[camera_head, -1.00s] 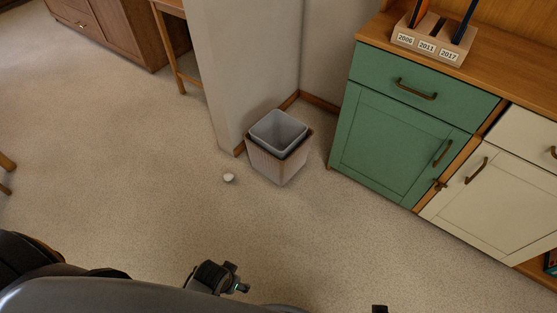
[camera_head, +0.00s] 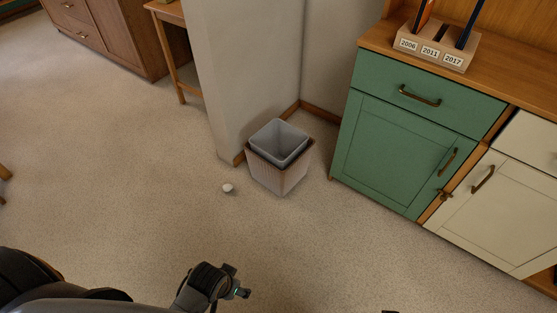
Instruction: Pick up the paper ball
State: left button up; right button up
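A small whitish paper ball (camera_head: 228,188) lies on the carpet, left of and apart from the waste bin (camera_head: 262,172). The bin is square, with a light ribbed outside and a grey liner, and stands upright. The dark end of my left arm, with my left gripper (camera_head: 236,289), shows at the bottom edge, well short of the ball and empty as far as I can see. Its fingers are too small and dark to read. My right gripper does not show clearly; only a tiny dark bit is at the bottom edge.
The bin stands in a corner between a pale wall pillar (camera_head: 232,80) and a green cabinet (camera_head: 405,140). A cream cabinet (camera_head: 500,210) adjoins on the right. A wooden side table (camera_head: 176,55) and brown cabinet (camera_head: 115,35) stand at the back left.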

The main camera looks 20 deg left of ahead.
aim_at(227, 187)
jog(key=u, duration=1.05)
